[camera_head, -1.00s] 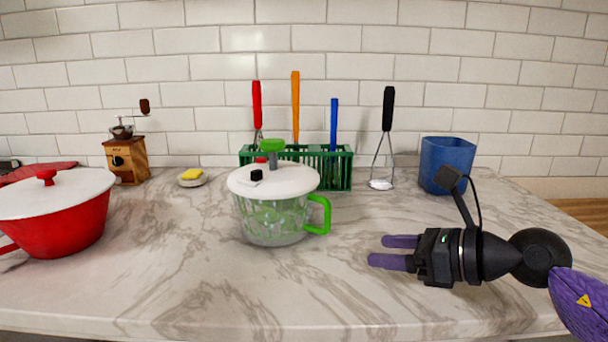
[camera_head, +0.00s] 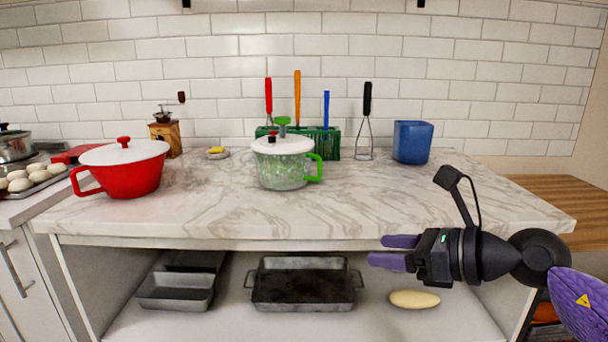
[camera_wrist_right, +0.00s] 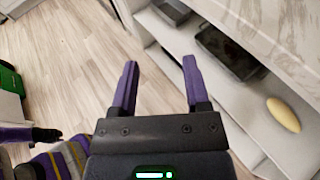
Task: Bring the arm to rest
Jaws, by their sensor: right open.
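My right gripper (camera_head: 385,251) comes in from the right in the head view, its purple fingers pointing left in front of the counter's front edge. Its fingers are apart and empty; in the right wrist view (camera_wrist_right: 158,85) wooden floor shows between them. The gripper touches nothing that I can see. My left gripper does not show in the head view. In the right wrist view a dark hand-like part with a purple sleeve shows at the lower left, too unclear to name.
The marble counter (camera_head: 400,205) holds a red pot (camera_head: 128,176), a green-handled salad spinner (camera_head: 283,170), a utensil rack (camera_head: 333,143) and a blue cup (camera_head: 412,142). The shelf below holds a roasting pan (camera_head: 303,286), grey tins (camera_head: 177,288) and a yellow oval thing (camera_head: 414,299).

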